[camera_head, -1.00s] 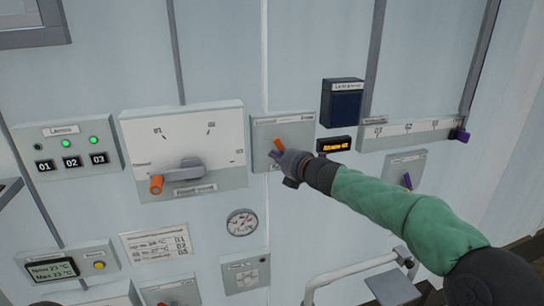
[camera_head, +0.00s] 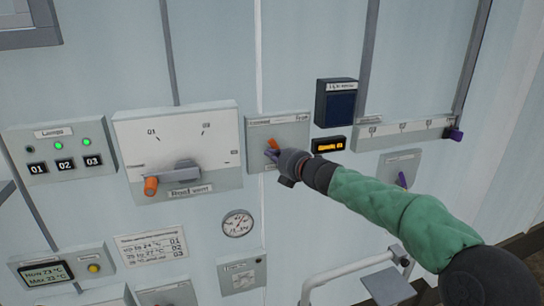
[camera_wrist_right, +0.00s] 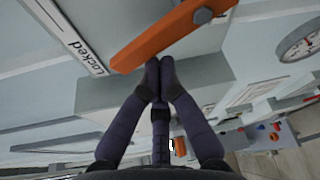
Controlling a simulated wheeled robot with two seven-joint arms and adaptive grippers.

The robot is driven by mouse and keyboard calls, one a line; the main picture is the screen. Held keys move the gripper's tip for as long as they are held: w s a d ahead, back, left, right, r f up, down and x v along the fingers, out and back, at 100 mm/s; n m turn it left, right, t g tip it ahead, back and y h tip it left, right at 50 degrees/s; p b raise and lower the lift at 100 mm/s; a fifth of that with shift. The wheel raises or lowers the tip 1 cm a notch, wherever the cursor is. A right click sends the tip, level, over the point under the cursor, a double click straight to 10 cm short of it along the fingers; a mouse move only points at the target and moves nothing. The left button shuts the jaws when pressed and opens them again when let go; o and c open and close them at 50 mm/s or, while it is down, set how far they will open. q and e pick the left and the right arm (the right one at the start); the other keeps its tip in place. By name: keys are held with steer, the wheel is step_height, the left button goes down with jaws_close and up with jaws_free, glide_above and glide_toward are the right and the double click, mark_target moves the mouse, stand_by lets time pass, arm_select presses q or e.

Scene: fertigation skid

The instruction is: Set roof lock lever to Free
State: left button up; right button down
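The roof lock lever (camera_head: 272,144) is a short orange bar on a pale panel (camera_head: 300,128) with a label at each upper corner. The left label is blurred in the head view and the right one seems to read Free. The lever tilts up to the left. In the right wrist view the orange lever (camera_wrist_right: 170,32) crosses the top, its end beside the Locked label (camera_wrist_right: 78,52). My right gripper (camera_wrist_right: 160,72) has its fingertips together, against or just beside the lever's edge, not around it. In the head view the right gripper (camera_head: 273,155) partly hides the lever's lower part. My left gripper is out of view.
Left of the panel is a larger dial board (camera_head: 178,140) with an orange-tipped handle. A small amber display (camera_head: 328,145) and a dark blue box (camera_head: 336,103) sit close on the right. A round gauge (camera_head: 238,223) and a white rail (camera_head: 345,272) are below.

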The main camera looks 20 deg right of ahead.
steer(key=shift+d+r+m, duration=0.1)
steer(key=shift+d+m, duration=0.05)
steer(key=shift+m, duration=0.25)
steer(key=d+m, duration=0.1)
steer(key=m, duration=0.1)
steer(key=d+r+m+t+y+b, duration=0.1)
steer(key=m, duration=0.1)
steer(key=shift+t, duration=0.3)
steer(key=shift+d+r+m+t+b, duration=0.1)
steer(key=shift+d+m+t+b, duration=0.4)
steer(key=shift+m, duration=0.55)
steer(key=shift+d+r+m+t+b, duration=0.15)
steer(key=shift+d+m+b, duration=0.25)
steer(key=shift+m+b, duration=0.45)
steer(key=shift+d+r+m+t+b, duration=0.1)
steer(key=shift+d+m+t+b, duration=0.3)
steer(key=shift+m, duration=0.8)
steer(key=shift+w+d, duration=0.1)
